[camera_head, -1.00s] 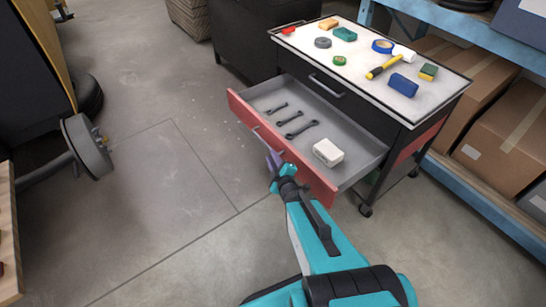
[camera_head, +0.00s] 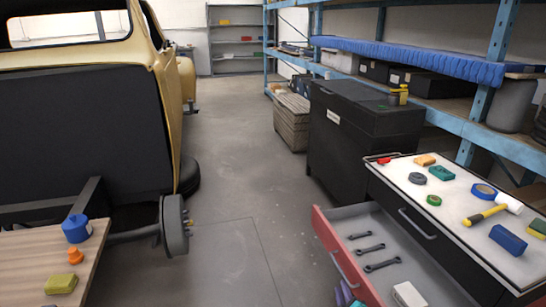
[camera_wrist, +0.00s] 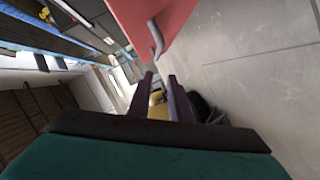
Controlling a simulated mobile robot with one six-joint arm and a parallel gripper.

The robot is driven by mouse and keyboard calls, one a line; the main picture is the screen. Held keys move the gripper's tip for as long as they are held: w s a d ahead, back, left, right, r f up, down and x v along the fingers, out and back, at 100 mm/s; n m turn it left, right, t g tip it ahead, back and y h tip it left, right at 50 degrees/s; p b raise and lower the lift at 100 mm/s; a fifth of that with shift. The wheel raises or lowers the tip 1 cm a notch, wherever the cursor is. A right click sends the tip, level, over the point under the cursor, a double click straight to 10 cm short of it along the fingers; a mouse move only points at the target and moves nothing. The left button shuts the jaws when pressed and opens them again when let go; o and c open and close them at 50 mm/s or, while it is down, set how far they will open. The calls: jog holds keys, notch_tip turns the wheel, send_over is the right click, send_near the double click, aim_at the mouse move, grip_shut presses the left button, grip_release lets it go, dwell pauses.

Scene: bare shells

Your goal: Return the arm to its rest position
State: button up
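My gripper (camera_wrist: 160,84) shows in the wrist view with its two dark purple fingers apart and nothing between them. In the head view only a bit of purple finger (camera_head: 343,294) shows at the bottom edge, beside the front of the open drawer. The red drawer front (camera_head: 338,262) is pulled out from the black tool cart (camera_head: 445,241). In the wrist view the red drawer front (camera_wrist: 140,15) and its grey handle (camera_wrist: 155,38) are just beyond the fingertips, apart from them.
The drawer holds several wrenches (camera_head: 382,265) and a white box (camera_head: 408,294). Tape rolls, a hammer (camera_head: 486,215) and blocks lie on the cart top. A black cabinet (camera_head: 362,135) stands behind. A wooden table (camera_head: 35,270) and car body (camera_head: 85,125) are left. The middle floor is clear.

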jog(key=a+y+p, duration=0.1)
jog(key=a, duration=0.3)
jog(key=s+a+f+m+g+p, duration=0.3)
jog(key=s+a+f+m+g, duration=0.15)
jog(key=s+f+g, duration=0.75)
jog(key=s+a+f+m+g, duration=0.1)
jog(key=s+m+g, duration=0.2)
jog(key=s, duration=0.9)
jog(key=s+a+f+m+g, duration=0.1)
jog(key=s+g, duration=0.4)
jog(key=s, duration=0.7)
jog(key=shift+s+a+m+g+p, duration=0.35)
jog(key=shift+a+m, duration=0.2)
jog(key=shift+m, duration=0.6)
jog(key=shift+w, duration=0.1)
